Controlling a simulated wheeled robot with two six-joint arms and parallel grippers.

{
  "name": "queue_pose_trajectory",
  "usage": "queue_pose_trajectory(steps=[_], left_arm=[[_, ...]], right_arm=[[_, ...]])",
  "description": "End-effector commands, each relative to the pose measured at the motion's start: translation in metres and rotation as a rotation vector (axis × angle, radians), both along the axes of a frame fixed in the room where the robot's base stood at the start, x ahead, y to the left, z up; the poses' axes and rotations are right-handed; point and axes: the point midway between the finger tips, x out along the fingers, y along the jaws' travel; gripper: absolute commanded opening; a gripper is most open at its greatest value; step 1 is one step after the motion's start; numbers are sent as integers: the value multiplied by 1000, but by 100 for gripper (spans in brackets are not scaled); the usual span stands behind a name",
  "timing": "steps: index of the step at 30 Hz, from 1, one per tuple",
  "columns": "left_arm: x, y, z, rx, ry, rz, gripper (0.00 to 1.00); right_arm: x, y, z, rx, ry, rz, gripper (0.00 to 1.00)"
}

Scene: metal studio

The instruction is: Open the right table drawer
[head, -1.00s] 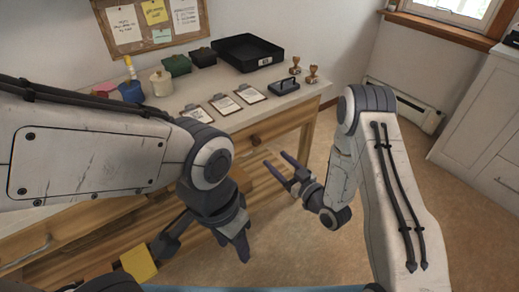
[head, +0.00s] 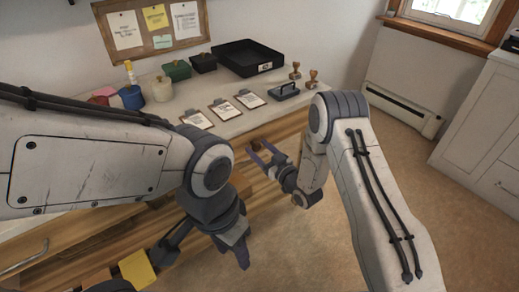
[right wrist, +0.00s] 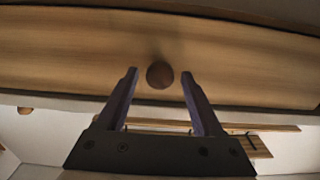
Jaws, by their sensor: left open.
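The right table drawer has a wooden front (right wrist: 75,50) with a round brown knob (right wrist: 160,75), and it looks shut. My right gripper (right wrist: 160,74) is open, with one finger on each side of the knob and a gap to both. In the head view my right gripper (head: 262,152) is at the drawer front under the tabletop, and its fingers partly hide the knob (head: 254,146). My left gripper (head: 203,256) is open and hangs low in front of the table, away from the right drawer. I see nothing between its fingers.
The tabletop (head: 235,126) holds clipboards (head: 222,108), a black tray (head: 247,58), stamps (head: 313,78) and several small pots. A yellow object (head: 137,270) lies beside my left gripper. The floor (head: 400,150) right of the table is clear.

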Motion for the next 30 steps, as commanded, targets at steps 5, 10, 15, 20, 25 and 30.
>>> queue_pose_trajectory(steps=[5,10,15,20,25,30], left_arm=[[0,0,0,0,0,0,50],[0,0,0,0,0,0,50],[0,0,0,0,0,0,50],[0,0,0,0,0,0,50],[0,0,0,0,0,0,50],[0,0,0,0,0,0,50]], right_arm=[[0,0,0,0,0,0,0],[0,0,0,0,0,1,0],[0,0,0,0,0,1,0],[-1,0,0,0,0,1,0],[-1,0,0,0,0,1,0],[-1,0,0,0,0,1,0]])
